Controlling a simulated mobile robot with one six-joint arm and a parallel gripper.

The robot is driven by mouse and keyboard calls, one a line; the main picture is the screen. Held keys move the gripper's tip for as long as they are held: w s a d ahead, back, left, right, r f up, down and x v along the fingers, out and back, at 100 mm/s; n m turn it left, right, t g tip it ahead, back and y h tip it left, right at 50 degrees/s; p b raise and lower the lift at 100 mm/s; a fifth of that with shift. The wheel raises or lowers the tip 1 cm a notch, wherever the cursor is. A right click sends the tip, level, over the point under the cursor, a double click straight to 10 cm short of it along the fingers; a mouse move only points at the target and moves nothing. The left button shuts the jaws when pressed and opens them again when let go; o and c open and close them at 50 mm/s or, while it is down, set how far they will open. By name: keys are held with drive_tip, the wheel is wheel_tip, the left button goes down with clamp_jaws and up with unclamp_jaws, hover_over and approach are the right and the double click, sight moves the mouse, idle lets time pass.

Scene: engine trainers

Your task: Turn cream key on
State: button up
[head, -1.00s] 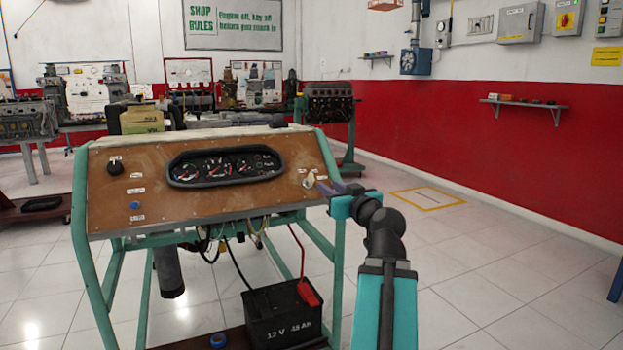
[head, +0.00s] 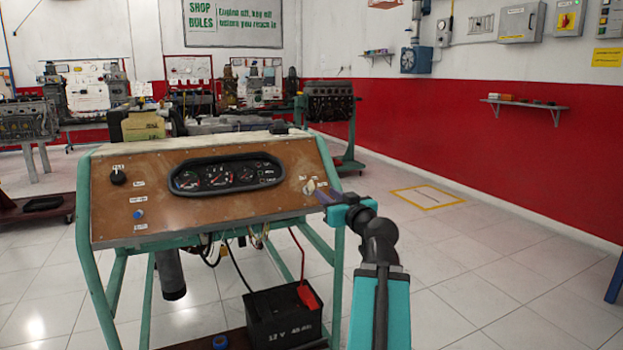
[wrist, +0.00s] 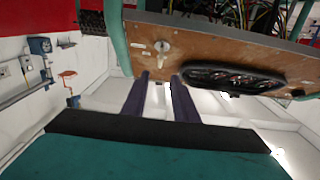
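The cream key (head: 309,187) sits in the right part of the brown instrument panel (head: 150,205). It also shows near the top of the wrist view (wrist: 161,47), where the panel appears upside down. My gripper (head: 322,194) is just right of the key in the head view. In the wrist view my gripper's two dark purple fingers (wrist: 159,76) are apart with an empty gap. The key is ahead of the fingertips, roughly in line with the gap; I see no grip on it. Small labels around the key are too blurred to read.
A gauge cluster (head: 226,174) is in the panel's middle, a black knob (head: 118,176) and a blue button (head: 138,214) at its left. The green frame (head: 90,270) holds the panel. A battery (head: 283,318) stands below.

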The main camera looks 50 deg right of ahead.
sight(313, 184)
drive_tip(key=shift+p+x, duration=0.95)
drive_tip(key=shift+x, duration=5.05)
clamp_jaws()
